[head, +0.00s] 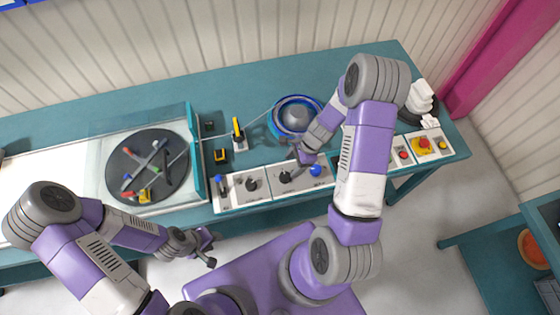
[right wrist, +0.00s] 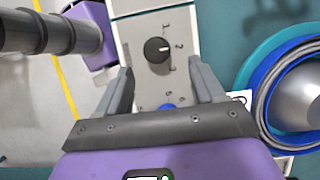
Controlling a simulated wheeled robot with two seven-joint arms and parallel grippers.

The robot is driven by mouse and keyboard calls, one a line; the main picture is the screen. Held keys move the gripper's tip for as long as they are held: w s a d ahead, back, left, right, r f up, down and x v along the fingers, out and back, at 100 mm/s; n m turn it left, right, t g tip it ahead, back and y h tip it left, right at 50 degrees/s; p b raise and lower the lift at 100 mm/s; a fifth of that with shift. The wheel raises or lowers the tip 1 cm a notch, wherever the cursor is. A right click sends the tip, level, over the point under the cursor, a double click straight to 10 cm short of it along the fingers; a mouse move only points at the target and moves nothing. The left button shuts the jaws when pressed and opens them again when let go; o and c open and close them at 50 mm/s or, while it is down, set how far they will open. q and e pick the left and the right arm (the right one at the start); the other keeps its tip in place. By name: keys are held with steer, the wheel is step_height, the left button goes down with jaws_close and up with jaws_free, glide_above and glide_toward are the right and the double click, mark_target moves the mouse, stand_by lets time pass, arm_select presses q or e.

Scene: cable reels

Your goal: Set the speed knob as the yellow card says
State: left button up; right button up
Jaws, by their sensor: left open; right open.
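A white control panel (head: 268,190) runs along the bench's front edge. It carries a black knob (head: 252,184), another black knob (head: 285,177) and a blue control (head: 316,170). In the right wrist view, a round black knob (right wrist: 156,50) with a pale pointer has small numerals beside it; the pointer faces roughly right, near the 2. A blue control (right wrist: 168,107) is partly hidden by my gripper. My right gripper (head: 303,158) is open above the panel, its fingers (right wrist: 160,78) apart and empty. My left gripper (head: 207,247) is open and empty in front of the bench. I cannot pick out a yellow card.
A blue-rimmed reel (head: 297,115) stands behind the panel. A dark turntable (head: 148,166) is at left behind a clear guard. Yellow-and-black parts (head: 238,138) stand between them. A red button (head: 404,155) and a yellow-and-red button (head: 423,146) sit at right.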

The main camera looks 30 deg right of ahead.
mark_target(285, 175)
steer(key=x, duration=0.7)
steer(key=shift+s+b, duration=0.35)
steer(key=shift+b, duration=0.05)
steer(key=shift+c, duration=0.2)
steer(key=c, duration=1)
